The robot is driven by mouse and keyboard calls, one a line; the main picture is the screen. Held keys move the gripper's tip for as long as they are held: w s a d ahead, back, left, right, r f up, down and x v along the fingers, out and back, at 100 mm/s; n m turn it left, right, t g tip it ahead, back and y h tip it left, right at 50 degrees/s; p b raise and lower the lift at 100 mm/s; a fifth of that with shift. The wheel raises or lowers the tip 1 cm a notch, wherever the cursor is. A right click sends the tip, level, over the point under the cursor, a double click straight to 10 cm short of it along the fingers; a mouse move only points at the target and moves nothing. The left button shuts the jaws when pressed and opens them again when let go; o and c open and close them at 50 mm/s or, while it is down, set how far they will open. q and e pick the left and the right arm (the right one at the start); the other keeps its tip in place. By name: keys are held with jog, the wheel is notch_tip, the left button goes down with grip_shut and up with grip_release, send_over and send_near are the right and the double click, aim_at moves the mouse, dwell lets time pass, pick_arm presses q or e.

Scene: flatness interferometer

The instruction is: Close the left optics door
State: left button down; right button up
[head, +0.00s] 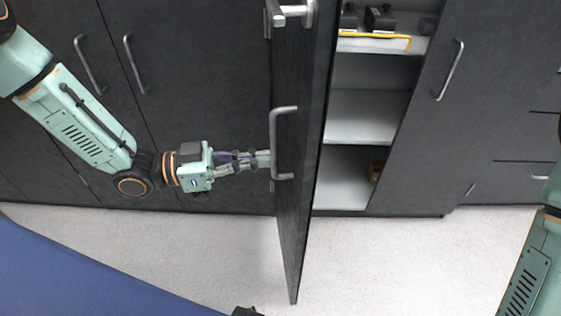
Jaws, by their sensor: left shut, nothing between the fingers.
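The dark grey optics door (312,130) stands swung out from the cabinet, seen nearly edge-on in the middle of the head view. Its silver bar handle (276,145) is on the door's left-hand face. My left gripper (266,159) is shut, with its fingertips at the handle on that face; I cannot tell whether they touch it. The open compartment (362,115) with pale shelves shows to the right of the door. My right gripper is out of view; only part of my right arm shows at the right edge.
Dark items and a yellow bent rod (405,38) lie on the upper shelf, and a small brown object (375,172) sits low in the compartment. Closed dark doors with silver handles flank it. The light speckled floor (390,255) in front is clear.

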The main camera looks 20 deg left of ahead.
aim_at(299, 155)
pick_arm(q)
jog(key=b+x, duration=0.1)
jog(key=x, duration=0.2)
jog(key=shift+d, duration=0.2)
jog(key=shift+w+d+b, duration=0.3)
jog(key=shift+d, duration=0.4)
jog(key=shift+a, duration=0.1)
jog(key=shift+w, duration=0.1)
